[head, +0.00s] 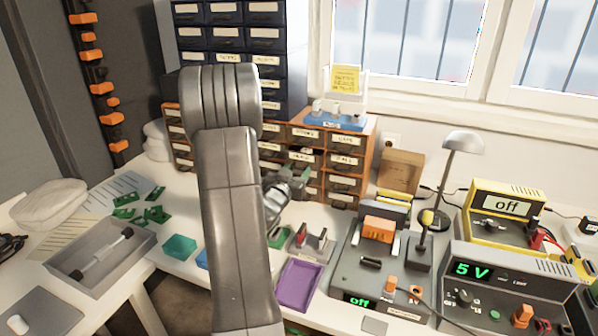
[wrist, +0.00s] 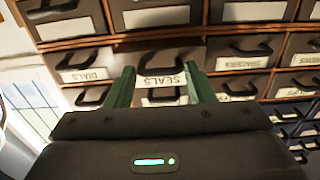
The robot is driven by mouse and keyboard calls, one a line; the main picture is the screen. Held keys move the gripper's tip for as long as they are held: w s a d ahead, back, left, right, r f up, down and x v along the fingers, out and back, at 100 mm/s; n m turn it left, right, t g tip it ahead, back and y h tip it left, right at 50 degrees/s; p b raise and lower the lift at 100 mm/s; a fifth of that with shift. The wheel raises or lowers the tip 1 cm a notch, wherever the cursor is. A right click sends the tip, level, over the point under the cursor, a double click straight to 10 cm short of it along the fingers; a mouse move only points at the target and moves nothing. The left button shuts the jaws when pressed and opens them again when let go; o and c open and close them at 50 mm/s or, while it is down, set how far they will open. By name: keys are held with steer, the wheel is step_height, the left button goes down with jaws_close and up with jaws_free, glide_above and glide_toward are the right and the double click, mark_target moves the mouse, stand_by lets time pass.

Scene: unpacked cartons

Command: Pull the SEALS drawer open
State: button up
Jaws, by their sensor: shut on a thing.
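The SEALS drawer (wrist: 161,77) has a pale label and a dark front, in the middle of the wrist view. The label sits slightly lower than the neighbouring labels; I cannot tell how far the drawer stands out. In the head view my gripper (head: 290,185) is at the front of the orange drawer cabinet (head: 368,150), partly behind my arm. The SEALS label cannot be read there.
The DIALS drawer (wrist: 83,66) and other drawers flank it. On the bench are a purple tray (head: 300,285), a grey tray (head: 130,252), a grey device (head: 372,255) and a lamp (head: 463,142). Green boards (head: 155,214) lie at left.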

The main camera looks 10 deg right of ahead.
steer(key=b+v, duration=0.1)
steer(key=v, duration=0.7)
steer(key=shift+b, duration=0.3)
steer(key=shift+w, duration=0.1)
steer(key=o, duration=1.4)
steer(key=shift+c, duration=0.2)
steer(key=v, duration=1.4)
steer(key=shift+w, duration=0.1)
steer(key=x, duration=1.4)
